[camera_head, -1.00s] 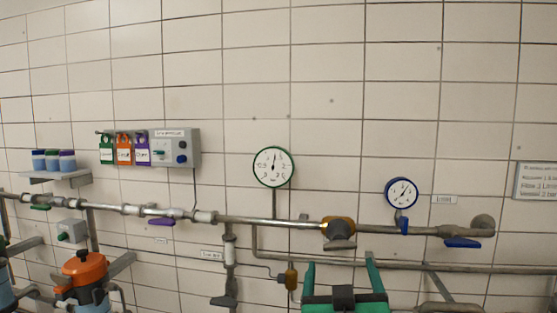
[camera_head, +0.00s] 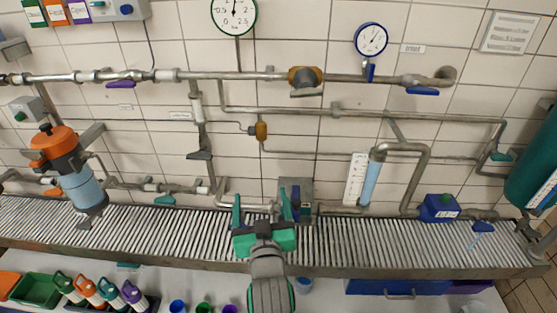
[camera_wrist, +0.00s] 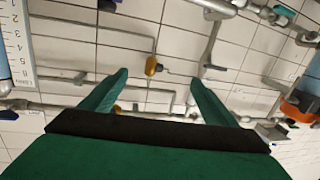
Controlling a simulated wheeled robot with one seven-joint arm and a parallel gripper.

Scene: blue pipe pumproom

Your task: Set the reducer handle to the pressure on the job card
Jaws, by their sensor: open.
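The reducer (camera_head: 305,76) is a brass-coloured body on the upper pipe, with a grey handle (camera_head: 306,92) under it. A green-rimmed gauge (camera_head: 234,14) stands above the pipe to its left, its needle pointing nearly straight up. A blue-rimmed gauge (camera_head: 371,40) is to its right. The white card (camera_head: 509,33) is on the wall at upper right; its text is too small to read. My green gripper (camera_head: 261,207) is open and empty, in front of the grate and well below the reducer. Its spread fingers also show in the wrist view (camera_wrist: 158,80).
A small brass fitting (camera_head: 261,131) hangs below the upper pipe and also shows in the wrist view (camera_wrist: 151,66). A ribbed grate (camera_head: 120,232) runs along the wall. An orange-topped blue filter (camera_head: 84,190) is at left. A blue tube (camera_head: 371,182) with a scale stands at right.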

